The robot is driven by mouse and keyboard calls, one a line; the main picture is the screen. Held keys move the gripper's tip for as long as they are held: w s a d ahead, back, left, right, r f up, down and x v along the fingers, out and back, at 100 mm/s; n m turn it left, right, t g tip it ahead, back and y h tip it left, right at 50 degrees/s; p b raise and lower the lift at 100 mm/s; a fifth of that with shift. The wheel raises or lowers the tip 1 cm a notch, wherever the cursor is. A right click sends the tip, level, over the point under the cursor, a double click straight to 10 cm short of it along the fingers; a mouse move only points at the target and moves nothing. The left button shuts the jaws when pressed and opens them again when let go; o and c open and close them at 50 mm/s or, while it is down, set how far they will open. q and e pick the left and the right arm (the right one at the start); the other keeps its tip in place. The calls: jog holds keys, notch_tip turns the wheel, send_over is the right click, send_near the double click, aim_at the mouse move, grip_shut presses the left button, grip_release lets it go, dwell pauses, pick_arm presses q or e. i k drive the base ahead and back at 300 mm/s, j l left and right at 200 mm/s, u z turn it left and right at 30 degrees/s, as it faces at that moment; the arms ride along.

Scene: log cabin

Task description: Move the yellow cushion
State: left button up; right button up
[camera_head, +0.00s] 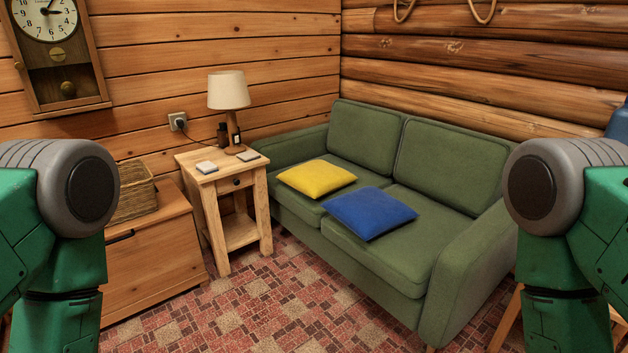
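The yellow cushion (317,178) lies flat on the left seat of the green sofa (406,268). A blue cushion (369,212) lies in front and to the right of it, at the middle of the seat; their edges are close, and I cannot tell whether they touch. My two green and grey arms show at the left and right picture edges. Both grippers are out of view, and neither arm is near the cushions.
A wooden side table (205,179) with a lamp (229,92) and small items stands left of the sofa. A wooden chest (150,262) with a wicker basket (137,191) is further left. The patterned rug (270,315) in front is clear. A wooden furniture edge shows at lower right.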

aim_at(316, 179)
jog(key=i+j, duration=0.5)
jog(key=i, duration=0.15)
jog(key=i+j, duration=0.45)
jog(key=i, duration=0.2)
jog(key=i+j, duration=0.5)
jog(key=i, duration=0.2)
jog(key=i+j+z, duration=0.1)
jog(key=i+j, duration=0.35)
jog(key=i, duration=0.2)
